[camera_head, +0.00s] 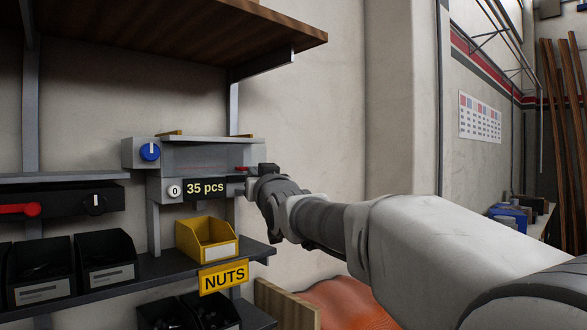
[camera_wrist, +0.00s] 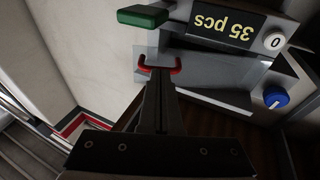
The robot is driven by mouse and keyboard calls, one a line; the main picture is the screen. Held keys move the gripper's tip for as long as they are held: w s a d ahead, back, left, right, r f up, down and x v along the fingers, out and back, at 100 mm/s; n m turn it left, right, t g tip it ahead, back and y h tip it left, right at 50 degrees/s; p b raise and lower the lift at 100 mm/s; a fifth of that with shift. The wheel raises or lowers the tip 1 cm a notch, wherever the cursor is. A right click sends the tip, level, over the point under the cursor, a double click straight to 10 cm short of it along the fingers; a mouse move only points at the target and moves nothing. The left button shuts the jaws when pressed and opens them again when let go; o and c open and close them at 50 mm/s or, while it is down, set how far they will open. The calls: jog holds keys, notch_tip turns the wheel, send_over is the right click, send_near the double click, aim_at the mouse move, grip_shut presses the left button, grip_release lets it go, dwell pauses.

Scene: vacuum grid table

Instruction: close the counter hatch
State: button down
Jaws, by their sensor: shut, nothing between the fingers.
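The grey counter unit (camera_head: 142,190) hangs on the shelving left of centre in the head view, with a "35 pcs" display (camera_head: 205,188) and a blue knob (camera_head: 150,151). In the wrist view the unit is upside down, with its display (camera_wrist: 228,25) at the top. A red U-shaped handle (camera_wrist: 177,68) lies just beyond my fingertips, beside a pale see-through panel, apparently part of the hatch. My gripper (camera_head: 254,180) is at the unit's right end, shut and empty. Its fingers (camera_wrist: 159,82) point at the handle; contact is unclear. My gripper hides part of that end.
A yellow bin (camera_head: 207,239) labelled NUTS stands on the shelf below the unit, and black bins (camera_head: 105,259) stand to its left. A wooden shelf (camera_head: 170,25) overhangs above. A green part (camera_wrist: 143,15) shows near the display in the wrist view. Bare wall lies to the right.

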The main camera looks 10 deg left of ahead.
jog(key=shift+w+a, duration=0.1)
jog(key=shift+w, duration=0.1)
jog(key=x, duration=0.2)
jog(key=p+x, duration=0.1)
jog(key=x, duration=0.2)
jog(key=d+f+p+x, duration=0.1)
jog(key=x, duration=0.1)
jog(key=shift+w+a, duration=0.1)
jog(key=shift+w, duration=0.5)
jog(key=shift+r, duration=0.1)
